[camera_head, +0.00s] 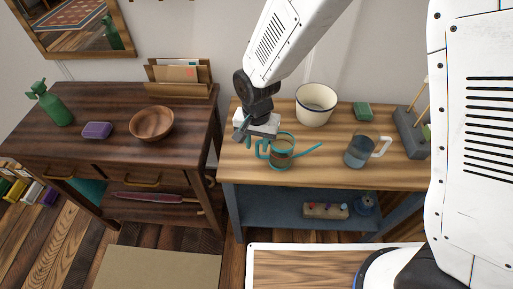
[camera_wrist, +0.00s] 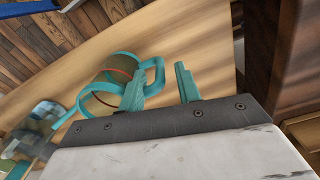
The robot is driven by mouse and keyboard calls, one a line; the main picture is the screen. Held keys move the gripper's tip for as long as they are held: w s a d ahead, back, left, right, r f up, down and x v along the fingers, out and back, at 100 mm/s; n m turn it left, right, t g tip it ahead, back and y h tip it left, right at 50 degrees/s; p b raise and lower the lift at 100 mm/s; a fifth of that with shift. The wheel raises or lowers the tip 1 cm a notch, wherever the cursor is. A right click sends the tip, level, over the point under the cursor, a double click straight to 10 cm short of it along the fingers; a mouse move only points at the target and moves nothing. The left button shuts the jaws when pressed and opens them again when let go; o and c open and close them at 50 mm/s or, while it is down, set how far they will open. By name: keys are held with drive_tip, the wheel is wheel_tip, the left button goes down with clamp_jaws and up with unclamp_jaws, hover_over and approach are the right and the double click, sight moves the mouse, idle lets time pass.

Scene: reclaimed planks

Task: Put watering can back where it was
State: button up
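The teal watering can (camera_head: 281,153) stands upright on the light wooden table, its spout toward the right and its looped handle toward my gripper. In the wrist view the can (camera_wrist: 118,72) has a brownish body with an orange band. My gripper (camera_head: 249,139) is low over the table's left part, just left of the can. In the wrist view its two teal fingers (camera_wrist: 163,84) are apart. The handle's outer side appears in the gap, close to the left finger; I cannot tell whether it touches.
On the light table (camera_head: 330,178) are a grey-blue mug (camera_head: 359,152), a white pot (camera_head: 316,104), a green block (camera_head: 362,111) and a grey holder (camera_head: 410,135). A dark desk (camera_head: 110,145) at left carries a wooden bowl (camera_head: 152,123), purple sponge (camera_head: 97,130) and green spray bottle (camera_head: 54,106).

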wheel_tip(320, 180, up, 9)
drive_tip(key=shift+f, duration=0.1)
drive_tip(key=shift+d+r, duration=0.1)
drive_tip(key=shift+r, duration=0.1)
drive_tip(key=s+d+r, duration=0.4)
drive_tip(key=d+r, duration=0.8)
drive_tip(key=d, duration=0.3)
drive_tip(key=s+d+r+n+t, duration=0.1)
drive_tip(key=s+d+r, duration=0.4)
drive_tip(key=s+d, duration=0.7)
drive_tip(key=s+n, duration=0.1)
drive_tip(key=s, duration=0.2)
drive_tip(key=shift+s+d+r+n, duration=0.3)
drive_tip(key=shift+s+r, duration=0.05)
